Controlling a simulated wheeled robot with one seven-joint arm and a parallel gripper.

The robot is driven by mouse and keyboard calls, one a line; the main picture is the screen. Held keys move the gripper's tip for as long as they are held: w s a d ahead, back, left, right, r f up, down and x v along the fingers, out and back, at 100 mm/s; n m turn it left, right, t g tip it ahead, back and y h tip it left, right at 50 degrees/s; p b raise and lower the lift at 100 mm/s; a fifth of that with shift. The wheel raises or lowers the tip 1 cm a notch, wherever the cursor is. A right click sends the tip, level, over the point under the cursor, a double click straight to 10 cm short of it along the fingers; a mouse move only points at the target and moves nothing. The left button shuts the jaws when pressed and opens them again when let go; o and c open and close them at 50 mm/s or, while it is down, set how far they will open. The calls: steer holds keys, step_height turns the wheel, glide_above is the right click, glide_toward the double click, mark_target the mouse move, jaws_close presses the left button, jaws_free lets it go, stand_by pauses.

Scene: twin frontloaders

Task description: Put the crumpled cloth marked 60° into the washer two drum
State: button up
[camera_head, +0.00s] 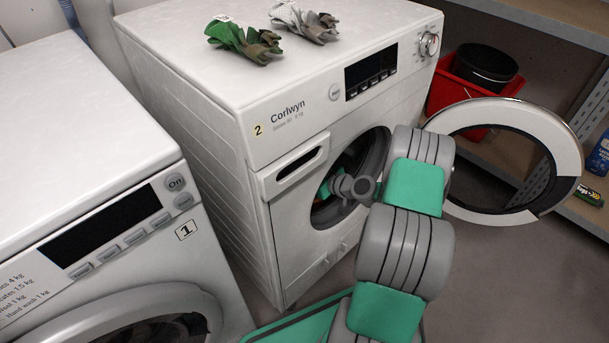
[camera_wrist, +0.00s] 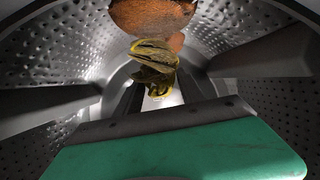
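Washer two (camera_head: 285,150), the white Corlwyn machine with a "2" label, has its round door (camera_head: 568,150) swung open. The wrist view looks at perforated drum metal (camera_wrist: 70,60). A crumpled olive-yellow cloth (camera_wrist: 153,58) is just beyond the gripper; whether the fingers hold it is unclear. An orange-brown cloth (camera_wrist: 150,15) is at the top edge. Two more crumpled cloths, one green and brown (camera_head: 243,42), one grey and brown (camera_head: 304,22), lie on washer two. I see no readable 60° mark.
Washer one (camera_head: 75,180) stands at the left, with its door at the bottom edge. At the right, shelving holds a red crate (camera_head: 440,92) with a black bucket (camera_head: 485,65). The open door rim stands close to my arm's right.

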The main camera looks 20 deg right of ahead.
steer(key=o, duration=0.5)
steer(key=shift+c, duration=0.2)
steer(key=p+v, duration=0.3)
steer(key=v, duration=0.4)
steer(key=shift+w+r, duration=0.1)
steer(key=shift+r, duration=0.05)
steer(key=shift+s+d, duration=0.15)
steer(key=shift+s, duration=0.3)
steer(key=shift+r, duration=0.1)
steer(key=s+f+p+v, duration=0.2)
steer(key=f+v, duration=0.1)
steer(key=v, duration=1.2)
steer(key=shift+s+a, duration=0.25)
steer(key=shift+s, duration=0.05)
